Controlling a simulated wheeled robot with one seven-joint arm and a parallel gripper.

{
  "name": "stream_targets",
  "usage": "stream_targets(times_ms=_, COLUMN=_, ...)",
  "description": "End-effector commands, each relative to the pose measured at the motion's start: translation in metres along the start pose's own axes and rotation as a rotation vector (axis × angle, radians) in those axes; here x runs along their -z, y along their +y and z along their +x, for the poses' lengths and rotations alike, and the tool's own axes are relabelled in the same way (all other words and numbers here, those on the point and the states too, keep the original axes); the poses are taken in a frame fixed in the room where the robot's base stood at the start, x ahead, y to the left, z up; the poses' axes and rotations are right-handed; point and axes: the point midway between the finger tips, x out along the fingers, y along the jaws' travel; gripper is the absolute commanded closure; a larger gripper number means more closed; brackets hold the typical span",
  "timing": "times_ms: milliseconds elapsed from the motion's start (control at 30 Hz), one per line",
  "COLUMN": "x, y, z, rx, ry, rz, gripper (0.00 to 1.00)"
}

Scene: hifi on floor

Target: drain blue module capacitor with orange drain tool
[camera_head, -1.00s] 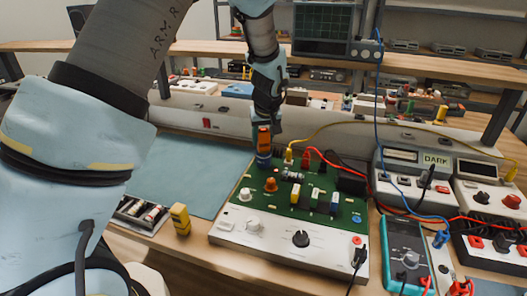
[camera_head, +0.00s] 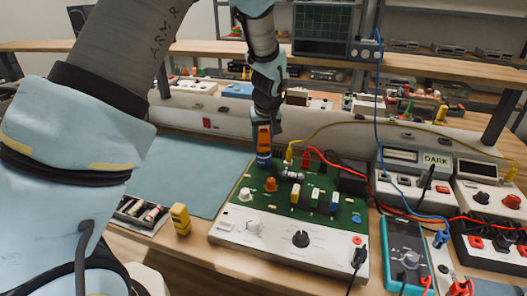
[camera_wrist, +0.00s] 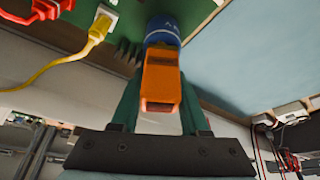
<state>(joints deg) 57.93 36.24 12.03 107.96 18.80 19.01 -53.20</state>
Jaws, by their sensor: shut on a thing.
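My gripper (camera_head: 266,120) is shut on the orange drain tool (camera_head: 264,138) and holds it upright. The tool also shows between my fingers in the wrist view (camera_wrist: 161,75). The blue capacitor (camera_head: 263,161) stands at the back left corner of the green circuit board (camera_head: 325,212), directly below the tool. It also shows at the top of the wrist view (camera_wrist: 162,28). The tool's far end overlaps the capacitor's top in both views and looks to be against it. The contact itself is hidden.
Yellow (camera_head: 289,154) and red (camera_head: 305,158) plugs with cables stand just right of the capacitor. A meter with a "DARK" sign (camera_head: 436,160) and a teal multimeter (camera_head: 405,255) are at right. A yellow block (camera_head: 180,217) stands at left. The blue mat (camera_head: 190,180) is clear.

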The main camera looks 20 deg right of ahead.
Motion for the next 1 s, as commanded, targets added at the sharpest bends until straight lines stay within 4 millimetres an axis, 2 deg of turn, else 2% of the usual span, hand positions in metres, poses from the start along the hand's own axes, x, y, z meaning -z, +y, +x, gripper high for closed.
stream_targets(times_ms=333, x=0.000, y=0.000, z=-0.003, rx=0.002, ry=-0.002, rz=0.000, gripper=1.00)
stream_targets(times_ms=1000, x=0.019, y=0.000, z=-0.045, rx=0.000, ry=0.001, rz=0.000, gripper=1.00)
